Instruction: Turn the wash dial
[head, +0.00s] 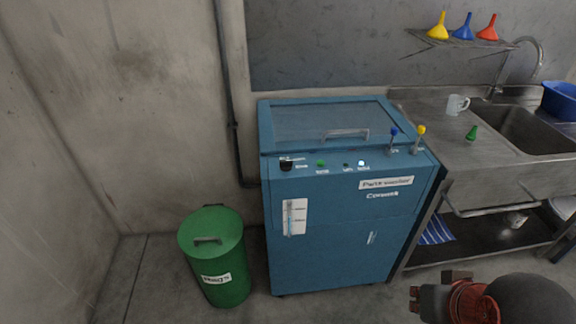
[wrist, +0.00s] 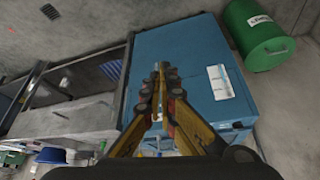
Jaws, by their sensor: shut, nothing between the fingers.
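The blue parts washer (head: 330,235) stands against the wall, its windowed lid down. A black dial (head: 286,164) sits at the left end of its top front panel; its small label is too blurred to read surely. My gripper (head: 414,300) is at the lower right of the head view, in front of the washer's lower right side and well apart from the dial. In the wrist view my gripper (wrist: 160,72) is shut and empty, with the blue washer (wrist: 185,55) beyond it.
A green lidded bin (head: 218,262) stands left of the washer. A blue-knobbed lever (head: 393,138) and a yellow-knobbed lever (head: 419,138) rise from the panel's right end. A steel sink bench (head: 478,180) with a white mug (head: 457,104) adjoins on the right.

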